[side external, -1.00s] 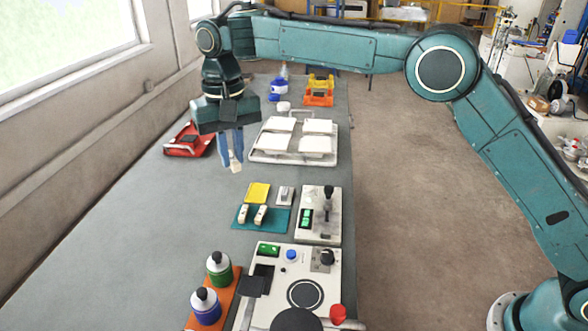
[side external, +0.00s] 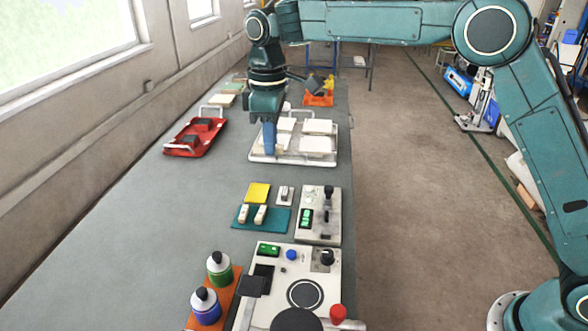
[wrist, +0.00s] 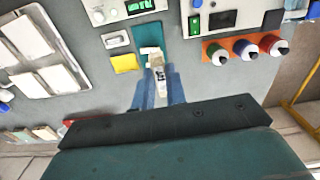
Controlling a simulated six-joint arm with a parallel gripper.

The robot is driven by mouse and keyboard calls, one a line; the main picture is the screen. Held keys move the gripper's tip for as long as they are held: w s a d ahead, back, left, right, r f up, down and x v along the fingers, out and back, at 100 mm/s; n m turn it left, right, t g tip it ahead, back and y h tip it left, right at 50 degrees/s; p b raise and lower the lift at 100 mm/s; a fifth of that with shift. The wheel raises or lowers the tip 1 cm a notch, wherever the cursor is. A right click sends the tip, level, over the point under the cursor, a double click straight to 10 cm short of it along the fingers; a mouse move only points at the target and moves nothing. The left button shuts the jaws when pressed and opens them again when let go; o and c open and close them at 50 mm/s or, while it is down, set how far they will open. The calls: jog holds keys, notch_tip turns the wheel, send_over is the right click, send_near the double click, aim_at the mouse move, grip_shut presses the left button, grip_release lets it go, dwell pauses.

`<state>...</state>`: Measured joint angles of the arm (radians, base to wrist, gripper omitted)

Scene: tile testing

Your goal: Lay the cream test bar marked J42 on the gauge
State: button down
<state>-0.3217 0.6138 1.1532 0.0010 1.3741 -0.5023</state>
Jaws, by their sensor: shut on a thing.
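My gripper (side external: 269,140) points down over the left part of the white tray in the side view, its blue fingers closed together. In the wrist view my gripper (wrist: 160,88) is shut on a cream bar (wrist: 160,75) with a dark mark too small to read. I cannot make out the held bar in the side view. Two other cream bars (side external: 244,213) (side external: 261,214) lie on a teal mat (side external: 283,222). An instrument with a green display and a black knob (side external: 319,215) stands right of the mat; I cannot tell if it is the gauge.
The white tray (side external: 258,158) holds several pale tiles. A red tray (side external: 178,150) is to its left. A yellow pad (side external: 257,193) and a small grey block (side external: 284,195) lie by the mat. Bottles (side external: 206,305) and a panel with a round plate (side external: 305,295) are in front. The table's left is clear.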

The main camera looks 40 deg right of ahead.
jog(key=s+d+n, duration=0.1)
jog(key=d+n, duration=0.2)
jog(key=n, duration=1.5)
send_over(327, 221)
jog(key=shift+f, duration=0.1)
notch_tip(327, 221, down, 20)
jog(key=shift+r, duration=0.1)
dwell(0.6)
jog(key=c, duration=1.4)
grip_release()
jog(key=shift+c, duration=0.2)
